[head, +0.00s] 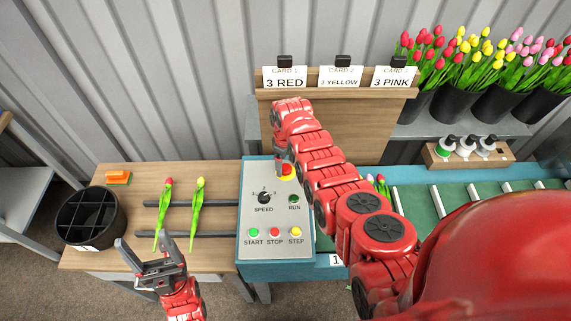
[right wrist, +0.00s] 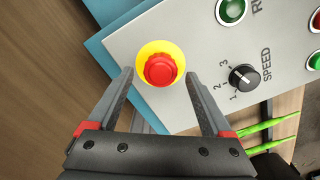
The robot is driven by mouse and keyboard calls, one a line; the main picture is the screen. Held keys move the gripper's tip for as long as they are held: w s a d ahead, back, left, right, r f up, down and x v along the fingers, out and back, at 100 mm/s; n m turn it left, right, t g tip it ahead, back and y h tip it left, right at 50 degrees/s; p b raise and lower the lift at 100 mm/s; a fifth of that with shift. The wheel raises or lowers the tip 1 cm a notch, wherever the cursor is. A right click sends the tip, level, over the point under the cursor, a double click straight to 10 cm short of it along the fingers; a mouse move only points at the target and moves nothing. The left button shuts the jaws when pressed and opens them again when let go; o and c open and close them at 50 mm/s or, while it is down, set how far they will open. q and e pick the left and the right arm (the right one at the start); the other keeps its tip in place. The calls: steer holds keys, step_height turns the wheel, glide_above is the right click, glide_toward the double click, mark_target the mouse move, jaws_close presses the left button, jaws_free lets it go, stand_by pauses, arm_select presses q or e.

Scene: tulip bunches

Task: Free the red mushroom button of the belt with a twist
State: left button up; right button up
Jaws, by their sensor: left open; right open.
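The red mushroom button (right wrist: 160,69) sits on a yellow round base at a corner of the grey control panel (right wrist: 130,42). In the head view the button (head: 287,171) shows at the panel's top right, partly covered by my right arm. My right gripper (right wrist: 160,85) is open, with one finger on either side of the button in the right wrist view; I cannot tell whether the fingers touch it. My left gripper (head: 150,256) is open and empty over the front edge of the wooden table, left of the panel.
The panel also has a speed knob (head: 264,198), a run lamp (head: 294,199) and start, stop and step buttons. Two tulips (head: 198,208) lie on dark rails on the wooden table (head: 118,258). A black bin (head: 83,238) stands at left. The green belt (head: 414,200) runs right.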

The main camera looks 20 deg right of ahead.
steer(key=shift+s+f, duration=0.15)
steer(key=shift+f, duration=0.35)
steer(key=shift+f, duration=0.1)
